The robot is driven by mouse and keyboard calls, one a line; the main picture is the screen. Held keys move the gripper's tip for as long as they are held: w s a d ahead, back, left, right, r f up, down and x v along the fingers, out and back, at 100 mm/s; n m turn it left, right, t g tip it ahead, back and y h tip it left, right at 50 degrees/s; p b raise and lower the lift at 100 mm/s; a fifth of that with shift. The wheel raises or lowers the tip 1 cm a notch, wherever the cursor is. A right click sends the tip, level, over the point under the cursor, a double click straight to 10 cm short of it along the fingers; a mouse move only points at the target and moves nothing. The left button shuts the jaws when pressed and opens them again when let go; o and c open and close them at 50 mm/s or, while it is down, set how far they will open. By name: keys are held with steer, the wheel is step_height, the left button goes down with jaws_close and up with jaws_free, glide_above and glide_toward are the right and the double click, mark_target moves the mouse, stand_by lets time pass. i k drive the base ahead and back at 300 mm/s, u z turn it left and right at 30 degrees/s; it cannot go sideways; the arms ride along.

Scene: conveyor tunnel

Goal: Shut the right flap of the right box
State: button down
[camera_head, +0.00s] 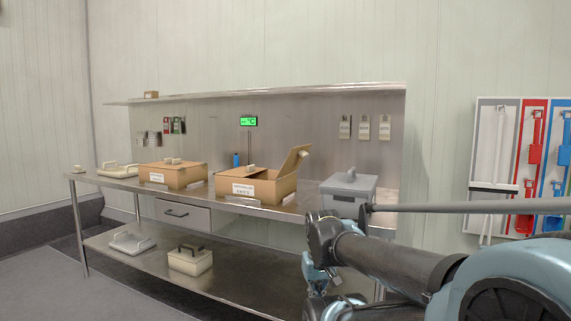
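Two cardboard boxes stand on the steel workbench. The right box (258,188) bears a white label on its front. Its right flap (295,159) stands up, tilted outward at the box's right end. Its left flap (245,173) lies down over the top, with a small handle on it. The left box (172,176) has its top closed. My gripper (318,278) hangs low in front of the bench, right of the right box and well apart from it. Its fingers are small and partly hidden by the arm, so I cannot tell whether they are open.
A grey lidded container (348,190) stands on the bench just right of the right box. The steel workbench (118,184) has a lower shelf with lidded containers (190,262). An overhead shelf (260,92) runs above. Floor (60,290) at the left is free.

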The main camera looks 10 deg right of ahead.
mark_target(295, 158)
steer(key=i, duration=0.65)
steer(key=u, duration=0.6)
steer(key=k, duration=2)
steer(key=z, duration=0.55)
steer(key=i, duration=1)
steer(key=u, duration=0.05)
